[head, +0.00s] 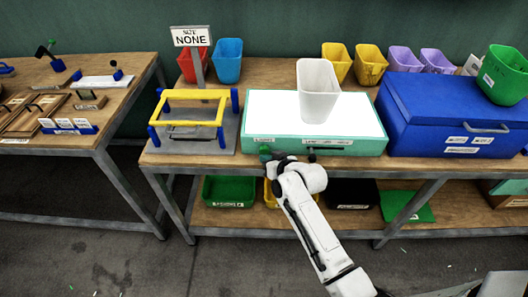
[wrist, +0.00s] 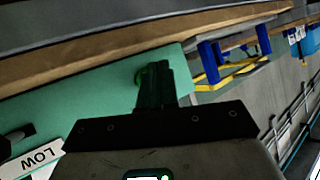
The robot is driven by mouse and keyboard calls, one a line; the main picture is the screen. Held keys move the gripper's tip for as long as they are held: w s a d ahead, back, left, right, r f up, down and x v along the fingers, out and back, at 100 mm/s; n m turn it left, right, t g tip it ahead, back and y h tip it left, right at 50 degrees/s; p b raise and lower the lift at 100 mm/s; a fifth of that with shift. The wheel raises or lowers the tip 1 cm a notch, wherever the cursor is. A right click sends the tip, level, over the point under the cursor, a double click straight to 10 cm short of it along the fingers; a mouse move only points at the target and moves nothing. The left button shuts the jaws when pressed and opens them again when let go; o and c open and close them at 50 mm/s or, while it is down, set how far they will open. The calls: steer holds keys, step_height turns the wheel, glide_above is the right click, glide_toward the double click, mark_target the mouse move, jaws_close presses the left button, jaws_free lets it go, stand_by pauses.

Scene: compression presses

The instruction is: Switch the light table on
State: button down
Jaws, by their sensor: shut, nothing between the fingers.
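The light table (head: 365,147) is a teal box with a bright white top on the bench; I cannot tell from the top whether it is lit. A dark slider or handle (head: 325,151) and small labels are on its front. A green knob (head: 265,150) is at its front left corner. My gripper (head: 270,157) is at this corner, right by the knob. In the wrist view the shut fingers (wrist: 155,88) reach the teal front (wrist: 90,105) and partly hide a round green part. I cannot tell whether they touch it. A "LOW" label (wrist: 38,157) shows at lower left.
A translucent white bin (head: 318,90) stands on the light table. A yellow and blue frame (head: 190,123) is at its left, a large blue box (head: 430,100) close at its right. Coloured bins line the back. A lower shelf (head: 290,219) holds more bins.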

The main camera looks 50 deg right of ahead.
steer(key=s+a+p, duration=0.3)
steer(key=a, duration=0.1)
steer(key=shift+s+a, duration=0.35)
steer(key=shift+a, duration=0.05)
